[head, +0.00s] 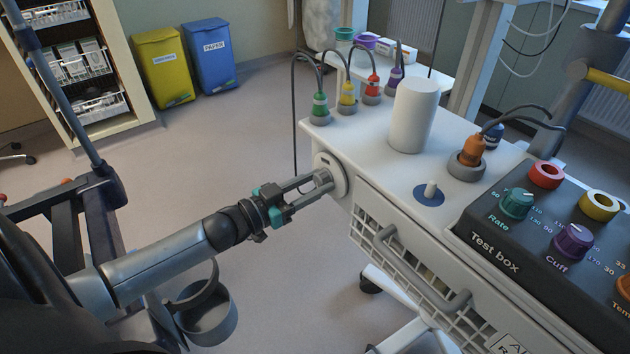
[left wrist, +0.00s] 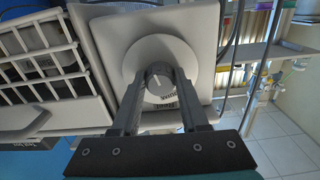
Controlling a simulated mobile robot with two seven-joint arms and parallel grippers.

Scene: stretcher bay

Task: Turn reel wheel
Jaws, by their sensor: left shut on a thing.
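The reel wheel is a pale round disc (head: 339,172) on the near left end face of the white cart, with a small grey knob at its centre. In the left wrist view the disc (left wrist: 178,52) faces me and the knob (left wrist: 160,84) with a light pointer mark sits between my fingers. My left gripper (head: 321,181) reaches in from the left and is shut on the knob, one finger on each side. The fingers hide part of the disc's lower half in the left wrist view. My right gripper is not in view.
The cart top (head: 375,137) holds a white cylinder (head: 413,114), several coloured connectors with cables, and a black test box (head: 520,250) with dials. A wire basket (head: 400,270) with a grey handle is on the cart's side. Yellow (head: 163,68) and blue (head: 209,56) bins stand behind.

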